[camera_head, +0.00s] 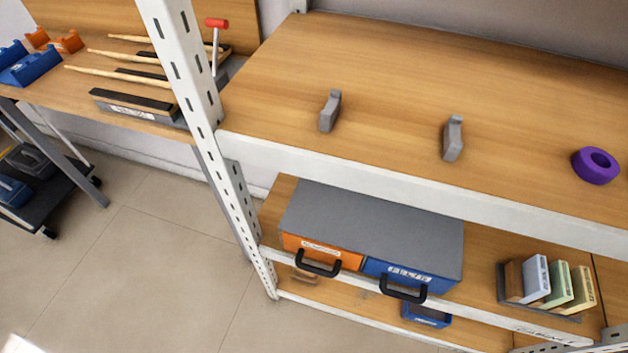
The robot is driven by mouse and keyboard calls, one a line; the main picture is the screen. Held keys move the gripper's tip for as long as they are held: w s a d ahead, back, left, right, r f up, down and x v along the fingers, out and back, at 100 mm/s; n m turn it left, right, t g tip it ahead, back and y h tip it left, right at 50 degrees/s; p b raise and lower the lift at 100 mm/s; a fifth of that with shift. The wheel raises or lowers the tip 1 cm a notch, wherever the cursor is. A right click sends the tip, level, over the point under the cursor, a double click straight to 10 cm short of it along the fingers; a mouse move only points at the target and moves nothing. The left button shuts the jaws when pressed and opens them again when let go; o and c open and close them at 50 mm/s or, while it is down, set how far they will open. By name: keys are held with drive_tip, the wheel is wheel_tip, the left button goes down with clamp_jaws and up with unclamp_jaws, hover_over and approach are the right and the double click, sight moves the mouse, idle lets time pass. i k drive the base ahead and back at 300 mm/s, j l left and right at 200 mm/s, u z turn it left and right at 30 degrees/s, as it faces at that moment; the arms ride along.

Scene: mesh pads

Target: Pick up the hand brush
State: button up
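No single hand brush stands out clearly. On the left workbench (140,120), several long pale wooden handles, one of them the front handle (105,74), lie side by side with dark strips by them. They could be hand brushes, but I cannot tell at this size. A grey, labelled block with a dark top (130,104) sits in front of them. The white shelf post (180,60) hides part of this area. My gripper is not in view.
The wooden upper shelf (400,80) holds two grey brackets (330,111) (453,138) and a purple tape roll (595,166). Below are orange (322,254) and blue (410,277) drawers and several upright boxes (535,279). A dark cart (45,185) stands left. The tiled floor (130,260) is clear.

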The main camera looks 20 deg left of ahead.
sight(297, 273)
drive_tip(key=u, duration=0.8)
drive_tip(key=k+j, duration=0.2)
drive_tip(key=k, duration=0.35)
